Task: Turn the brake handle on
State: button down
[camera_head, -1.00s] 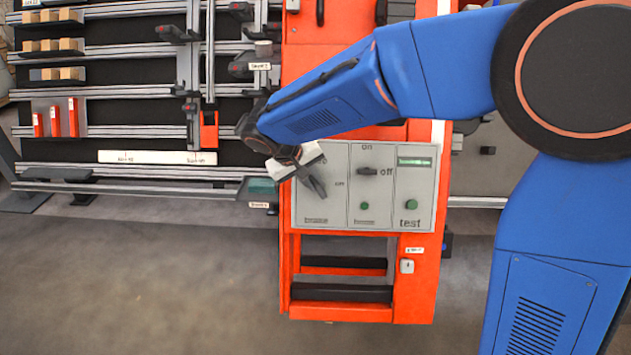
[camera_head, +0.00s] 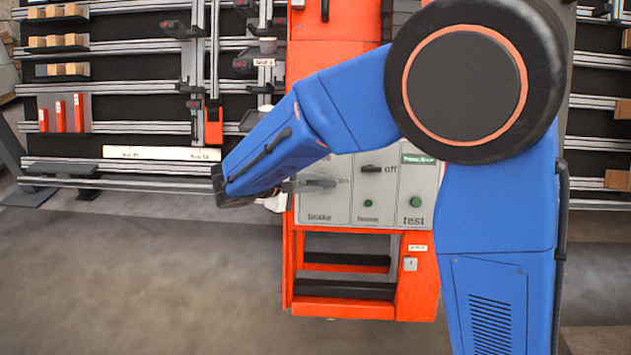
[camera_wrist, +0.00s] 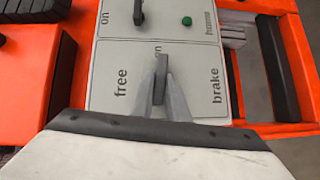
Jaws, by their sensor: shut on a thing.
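The brake handle (camera_wrist: 161,72) is a dark lever on the grey panel's brake section, between the words "free" and "brake" in the wrist view. It points at the "on" mark. In the head view the brake handle (camera_head: 322,184) lies nearly level, pointing right towards "on". My gripper (camera_wrist: 162,92) is shut on the handle, with a pale finger on the right side. In the head view my blue forearm reaches in from the right, and my wrist is left of the panel.
The home switch (camera_head: 373,169) and green test button (camera_head: 415,202) are to the right on the same panel (camera_head: 385,212). The orange cabinet (camera_head: 420,290) has an open frame below. A rail rack (camera_head: 120,180) stands at left. Floor in front is clear.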

jog(key=shift+f+n+t, duration=0.1)
jog(key=shift+n+t, duration=0.3)
jog(key=shift+n, duration=0.2)
jog(key=shift+h, duration=0.3)
jog(key=shift+s, duration=0.1)
jog(key=c, duration=1.7)
grip_release()
jog(key=v, duration=1.7)
jog(key=shift+s+a, duration=0.15)
jog(key=shift+s, duration=0.05)
